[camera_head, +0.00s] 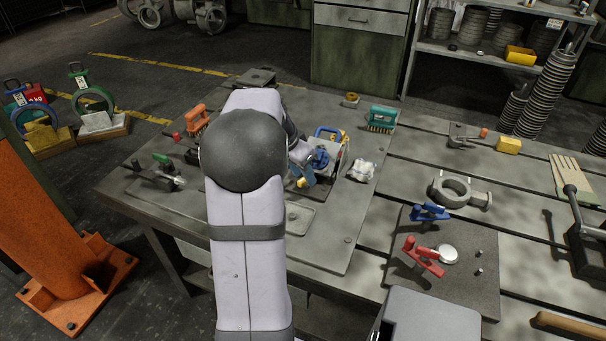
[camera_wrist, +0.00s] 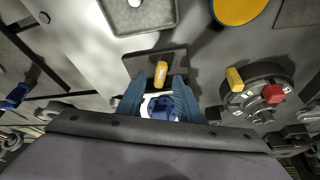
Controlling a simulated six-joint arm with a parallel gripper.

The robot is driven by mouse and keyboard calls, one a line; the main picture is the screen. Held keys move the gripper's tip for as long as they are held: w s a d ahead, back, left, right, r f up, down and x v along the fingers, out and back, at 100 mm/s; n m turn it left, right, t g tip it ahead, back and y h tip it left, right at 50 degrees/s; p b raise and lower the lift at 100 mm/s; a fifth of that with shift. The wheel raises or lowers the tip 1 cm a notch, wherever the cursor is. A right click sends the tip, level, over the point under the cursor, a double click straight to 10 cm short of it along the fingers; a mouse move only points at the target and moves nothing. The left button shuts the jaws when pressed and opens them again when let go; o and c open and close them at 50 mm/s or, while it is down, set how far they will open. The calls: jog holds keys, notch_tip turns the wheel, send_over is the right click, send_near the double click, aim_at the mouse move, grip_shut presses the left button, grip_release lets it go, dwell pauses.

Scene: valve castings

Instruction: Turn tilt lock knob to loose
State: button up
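In the wrist view a small yellow knob (camera_wrist: 161,69) sits on a dark rectangular plate. My gripper's blue fingers (camera_wrist: 160,79) are apart, with the knob between or just beyond their tips; contact cannot be told. A second yellow lever (camera_wrist: 235,79) and a red knob (camera_wrist: 273,93) are on a round marked dial (camera_wrist: 257,97) to the right. I cannot tell for sure which is the tilt lock knob. In the head view my gripper (camera_head: 302,178) is partly hidden by my arm, with a bit of yellow at its tips.
A grey plate with a raised rim (camera_wrist: 140,18) and a yellow disc (camera_wrist: 238,9) lie near the top of the wrist view. In the head view, a green-backed brush (camera_head: 382,118), an orange brush (camera_head: 196,121) and clamps stand around on the bench. A ring casting (camera_head: 455,190) lies to the right.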

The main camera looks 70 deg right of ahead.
jog(key=shift+d+f, duration=0.1)
jog(key=shift+f, duration=0.2)
jog(key=shift+c, duration=0.6)
grip_shut()
